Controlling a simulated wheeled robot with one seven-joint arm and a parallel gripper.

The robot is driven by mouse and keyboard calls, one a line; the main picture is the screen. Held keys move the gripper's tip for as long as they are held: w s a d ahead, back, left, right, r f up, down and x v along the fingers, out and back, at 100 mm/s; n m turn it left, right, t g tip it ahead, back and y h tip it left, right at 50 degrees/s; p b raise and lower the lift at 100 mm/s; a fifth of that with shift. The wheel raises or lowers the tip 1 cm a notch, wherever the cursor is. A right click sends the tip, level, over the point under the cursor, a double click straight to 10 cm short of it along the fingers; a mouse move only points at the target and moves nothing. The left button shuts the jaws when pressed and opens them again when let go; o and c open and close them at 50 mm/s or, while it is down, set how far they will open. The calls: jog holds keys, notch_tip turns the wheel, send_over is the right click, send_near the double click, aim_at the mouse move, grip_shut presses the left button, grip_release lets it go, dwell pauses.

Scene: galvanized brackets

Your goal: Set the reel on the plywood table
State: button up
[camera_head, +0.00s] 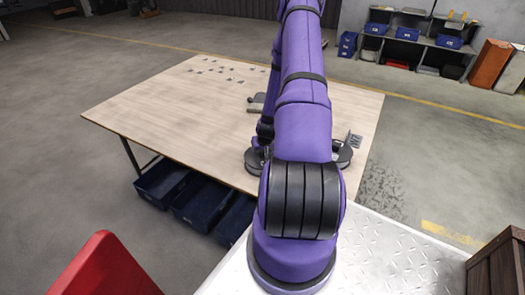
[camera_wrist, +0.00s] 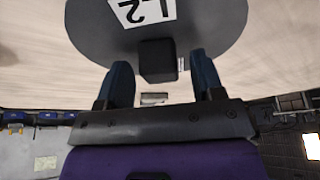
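The reel (camera_wrist: 215,28) shows in the wrist view as a grey disc with a white label marked L2 and a dark block-like hub. My gripper (camera_wrist: 163,68) has its two blue fingers spread on either side of the hub, with visible gaps, so it looks open. In the head view my purple arm hides the gripper and the middle of the reel. Dark round edges show on both sides of the arm, probably the reel (camera_head: 343,158), low over or on the plywood table (camera_head: 165,110). I cannot tell whether it touches the top.
Several small dark pieces (camera_head: 215,70) lie at the table's far left. Grey parts (camera_head: 256,104) sit beside my arm, and a small dark upright bracket-like piece (camera_head: 355,141) stands at the right edge. Blue bins (camera_head: 165,184) are under the table. The table's left half is mostly clear.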

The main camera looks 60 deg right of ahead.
jog(key=shift+r, duration=0.1)
jog(key=v, duration=1.2)
jog(key=w+a+r+n+t, duration=0.15)
jog(key=w+a+r, duration=0.25)
jog(key=a+r, duration=0.7)
jog(key=w+a+r+n+g, duration=0.1)
jog(key=w+a+r+n, duration=0.2)
jog(key=a+r, duration=0.75)
jog(key=s+a+r+n+y, duration=0.1)
jog(key=s+a+r, duration=0.15)
jog(key=r, duration=0.25)
jog(key=s+a+r+t, duration=0.1)
jog(key=a+r, duration=0.2)
jog(key=r, duration=0.1)
jog(key=s+a+r+n+y, duration=0.1)
jog(key=s+a+r, duration=0.15)
jog(key=r, duration=0.25)
jog(key=s+a+r, duration=0.2)
jog(key=s+a, duration=0.2)
jog(key=s, duration=0.1)
jog(key=s+a+r+n, duration=0.1)
jog(key=s+a+r, duration=0.2)
jog(key=s, duration=0.3)
jog(key=shift+s+a+r+y, duration=0.3)
jog(key=shift+a+r+y, duration=0.1)
jog(key=shift+a, duration=0.2)
jog(key=shift+n, duration=0.25)
